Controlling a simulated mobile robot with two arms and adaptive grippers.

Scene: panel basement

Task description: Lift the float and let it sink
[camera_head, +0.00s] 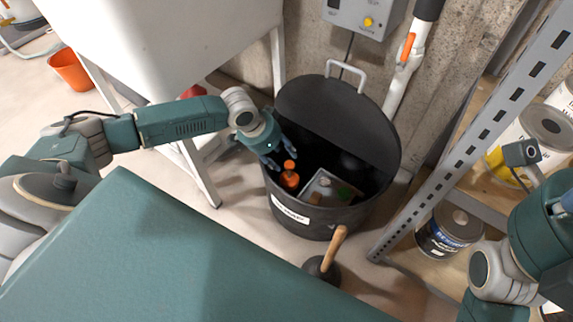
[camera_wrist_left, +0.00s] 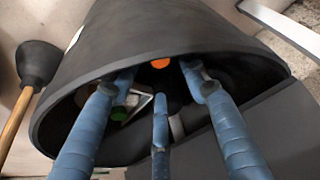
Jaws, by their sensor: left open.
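The orange float (camera_head: 289,180) is inside the black sump bin (camera_head: 312,222), near its left side. Its orange top (camera_wrist_left: 160,63) also shows in the left wrist view, beyond my fingertips. My left gripper (camera_head: 280,152) is at the bin's left rim, just above the float and pointing down into the opening. In the left wrist view my left gripper (camera_wrist_left: 160,85) has its blue fingers spread, with nothing between them. The float's lower part is hidden. My right arm is at the right edge, but its gripper is out of view.
The bin's dark lid (camera_head: 340,118) stands open at the back. A grey piece with a green spot (camera_head: 322,187) lies inside the bin. A plunger (camera_head: 333,250) stands in front. A metal shelf with paint cans (camera_head: 448,229) is close on the right, and a white tub (camera_head: 165,45) on the left.

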